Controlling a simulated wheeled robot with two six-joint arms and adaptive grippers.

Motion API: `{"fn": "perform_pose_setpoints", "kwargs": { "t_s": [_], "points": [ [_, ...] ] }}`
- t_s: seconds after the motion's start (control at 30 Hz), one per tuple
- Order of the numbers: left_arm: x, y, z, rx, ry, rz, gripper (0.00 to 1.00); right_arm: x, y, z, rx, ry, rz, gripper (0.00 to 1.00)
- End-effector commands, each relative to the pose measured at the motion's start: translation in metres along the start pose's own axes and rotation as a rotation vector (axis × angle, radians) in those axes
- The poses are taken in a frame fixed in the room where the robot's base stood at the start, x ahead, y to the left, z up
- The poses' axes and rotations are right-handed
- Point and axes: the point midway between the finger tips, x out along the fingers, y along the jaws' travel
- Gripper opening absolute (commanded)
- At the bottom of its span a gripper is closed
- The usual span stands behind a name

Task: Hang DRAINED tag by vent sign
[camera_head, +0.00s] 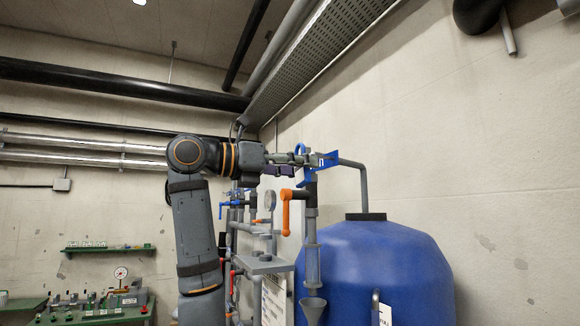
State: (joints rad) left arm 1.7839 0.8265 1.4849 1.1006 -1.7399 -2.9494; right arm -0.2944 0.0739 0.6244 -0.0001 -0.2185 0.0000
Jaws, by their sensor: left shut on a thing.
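My left gripper (305,159) reaches in from the left at the height of the vent pipe (352,163) above the blue tank. I cannot tell a separate vent sign apart from the blue parts here. My right gripper is not in view.
The blue tank (372,262) stands at right, with a white label (384,313) low on its front. An orange valve handle (287,211) and grey pipework stand below the gripper. A perforated tray (325,48) runs overhead. Green shelves (108,249) are at left.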

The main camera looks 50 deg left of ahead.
Motion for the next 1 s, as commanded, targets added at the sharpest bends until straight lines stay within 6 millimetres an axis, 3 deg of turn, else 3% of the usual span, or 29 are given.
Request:
{"fn": "perform_pose_setpoints", "kwargs": {
  "t_s": [1.0],
  "points": [
    [0.067,0.002,-0.008,0.001,0.000,0.000,0.12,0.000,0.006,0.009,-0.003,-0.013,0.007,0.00]
  ]
}}
